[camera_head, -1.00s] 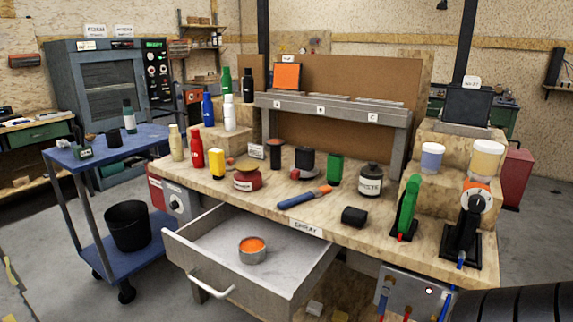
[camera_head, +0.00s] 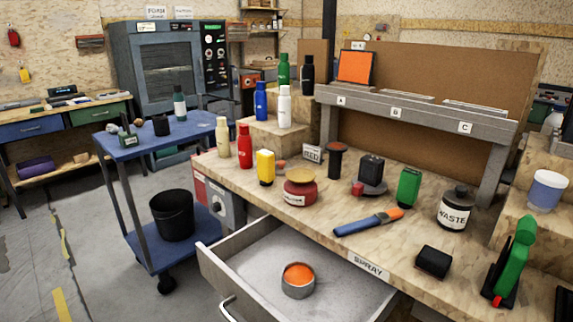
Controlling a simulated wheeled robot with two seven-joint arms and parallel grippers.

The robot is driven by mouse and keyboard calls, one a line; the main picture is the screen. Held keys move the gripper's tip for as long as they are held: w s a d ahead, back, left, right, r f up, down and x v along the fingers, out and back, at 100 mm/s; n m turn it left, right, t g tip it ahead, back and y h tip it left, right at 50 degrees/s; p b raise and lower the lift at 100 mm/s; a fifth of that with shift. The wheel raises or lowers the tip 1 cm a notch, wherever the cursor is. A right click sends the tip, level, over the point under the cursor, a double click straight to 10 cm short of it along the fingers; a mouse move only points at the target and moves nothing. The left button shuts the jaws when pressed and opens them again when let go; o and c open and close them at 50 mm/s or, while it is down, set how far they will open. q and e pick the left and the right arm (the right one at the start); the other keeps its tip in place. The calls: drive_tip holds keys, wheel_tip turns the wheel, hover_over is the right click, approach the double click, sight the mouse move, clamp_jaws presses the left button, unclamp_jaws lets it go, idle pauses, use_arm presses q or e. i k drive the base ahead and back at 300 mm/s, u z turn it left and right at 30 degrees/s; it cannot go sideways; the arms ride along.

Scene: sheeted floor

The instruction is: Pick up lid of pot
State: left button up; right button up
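A red pot (camera_head: 300,193) with a label stands on the workbench near its front edge, above the open drawer. A tan, flat lid (camera_head: 299,175) sits on top of it. A second lidded container, a jar marked WASTE (camera_head: 453,215), stands farther right with a dark lid (camera_head: 459,192) on it. An open round tin (camera_head: 298,289) with orange contents sits in the drawer (camera_head: 262,260). Neither of my grippers shows in the head view.
Several bottles, a yellow container (camera_head: 265,167) and a blue-orange tool (camera_head: 368,222) crowd around the red pot on the bench (camera_head: 330,205). The pulled-out drawer juts from the bench front. A blue cart (camera_head: 160,140) with a black bucket (camera_head: 171,216) stands left. Floor at far left is clear.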

sight(281, 167)
drive_tip(key=k, duration=0.5)
drive_tip(key=u, duration=1.55)
drive_tip(key=i, duration=4.4)
drive_tip(key=z, duration=4.65)
drive_tip(key=i, duration=1)
drive_tip(key=z, duration=0.05)
